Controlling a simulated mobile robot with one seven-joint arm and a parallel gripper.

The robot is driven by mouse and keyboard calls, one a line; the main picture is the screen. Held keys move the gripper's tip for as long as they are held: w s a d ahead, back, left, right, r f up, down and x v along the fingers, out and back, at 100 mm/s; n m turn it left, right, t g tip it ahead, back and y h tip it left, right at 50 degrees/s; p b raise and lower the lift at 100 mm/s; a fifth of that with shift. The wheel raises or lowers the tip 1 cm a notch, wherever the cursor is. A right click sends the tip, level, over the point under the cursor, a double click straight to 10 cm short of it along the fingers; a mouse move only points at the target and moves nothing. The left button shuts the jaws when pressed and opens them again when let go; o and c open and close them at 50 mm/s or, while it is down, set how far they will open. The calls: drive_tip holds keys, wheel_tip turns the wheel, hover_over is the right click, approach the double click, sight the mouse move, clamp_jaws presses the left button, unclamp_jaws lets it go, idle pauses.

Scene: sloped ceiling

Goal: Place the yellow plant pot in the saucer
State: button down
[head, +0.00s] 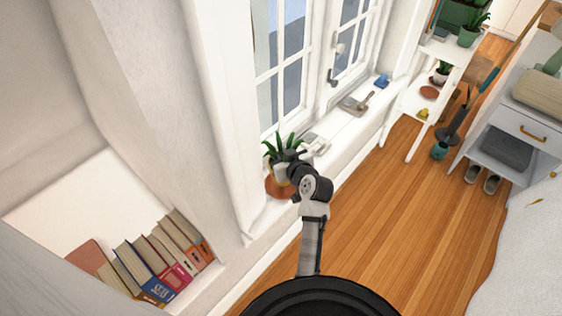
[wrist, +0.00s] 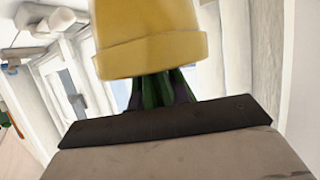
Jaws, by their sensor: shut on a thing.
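The yellow plant pot (wrist: 150,40) fills the top of the wrist view, its rim towards my gripper and dark green leaves below it. In the head view the plant's green leaves (head: 283,146) rise beside my gripper (head: 284,167), and the pot is mostly hidden. My gripper is shut on the pot; the fingertips' contact is not clear. A round terracotta saucer (head: 278,189) shows on the near end of the window sill, just below the pot. I cannot tell whether the pot touches it.
Several books (head: 150,262) stand in a niche at lower left. The white sill (head: 345,125) holds small things, including a dark-handled tool (head: 357,102). The window (head: 290,60) rises behind. A white shelf (head: 405,100) with plants stands farther back.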

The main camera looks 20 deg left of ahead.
drive_tip(key=shift+f, duration=1.85)
drive_tip(key=shift+f, duration=0.2)
drive_tip(key=c, duration=1.3)
unclamp_jaws()
drive_tip(key=shift+s+d+r, duration=0.1)
drive_tip(key=shift+r, duration=0.1)
drive_tip(key=b+v, duration=0.2)
drive_tip(key=v, duration=0.9)
drive_tip(key=shift+s+d+r, duration=0.2)
drive_tip(key=shift+s+d, duration=0.05)
